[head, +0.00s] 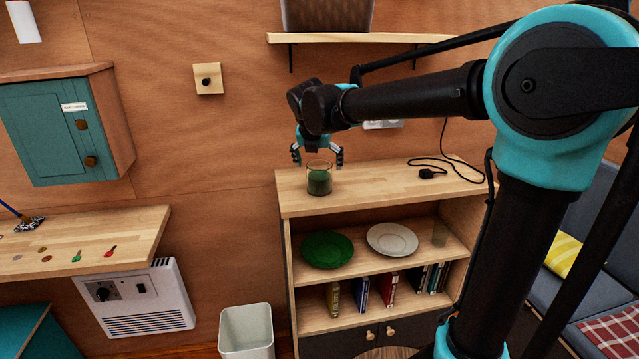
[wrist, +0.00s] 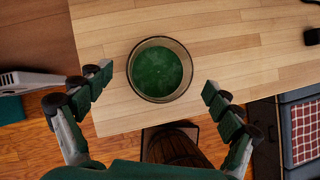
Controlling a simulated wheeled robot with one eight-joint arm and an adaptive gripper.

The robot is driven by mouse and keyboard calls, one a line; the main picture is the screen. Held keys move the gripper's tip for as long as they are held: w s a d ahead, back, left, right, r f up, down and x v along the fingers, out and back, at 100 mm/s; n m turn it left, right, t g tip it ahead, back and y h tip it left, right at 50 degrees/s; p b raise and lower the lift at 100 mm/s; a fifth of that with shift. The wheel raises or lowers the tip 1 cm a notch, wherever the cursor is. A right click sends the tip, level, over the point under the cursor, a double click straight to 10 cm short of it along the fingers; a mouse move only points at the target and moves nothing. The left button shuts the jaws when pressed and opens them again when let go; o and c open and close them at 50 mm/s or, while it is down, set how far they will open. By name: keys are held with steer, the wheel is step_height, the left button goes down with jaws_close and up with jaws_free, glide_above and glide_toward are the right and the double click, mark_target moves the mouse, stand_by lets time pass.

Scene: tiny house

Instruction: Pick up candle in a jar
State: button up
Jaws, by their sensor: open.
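The candle in a jar (head: 319,181) is a clear glass with green wax. It stands upright on the wooden top of the shelf unit (head: 385,187), near its left end. In the wrist view the candle (wrist: 160,70) shows from above as a green disc inside a glass rim, close to the top's edge. My gripper (head: 317,157) is open and points down just above and around the jar in the head view. In the wrist view its fingers (wrist: 157,82) are spread to the left and right of the jar, with visible gaps. Nothing is held.
A black cable with a plug (head: 428,173) lies on the same top to the right. A wall shelf (head: 365,38) is above. A green plate (head: 327,250) and a white plate (head: 392,239) are on the shelf below. A white bin (head: 247,329) stands on the floor at left.

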steer(key=x, duration=0.4)
steer(key=shift+s+a+f, duration=0.1)
steer(key=shift+f, duration=0.1)
steer(key=shift+c, duration=0.3)
steer(key=c, duration=1.6)
steer(key=shift+r, duration=0.1)
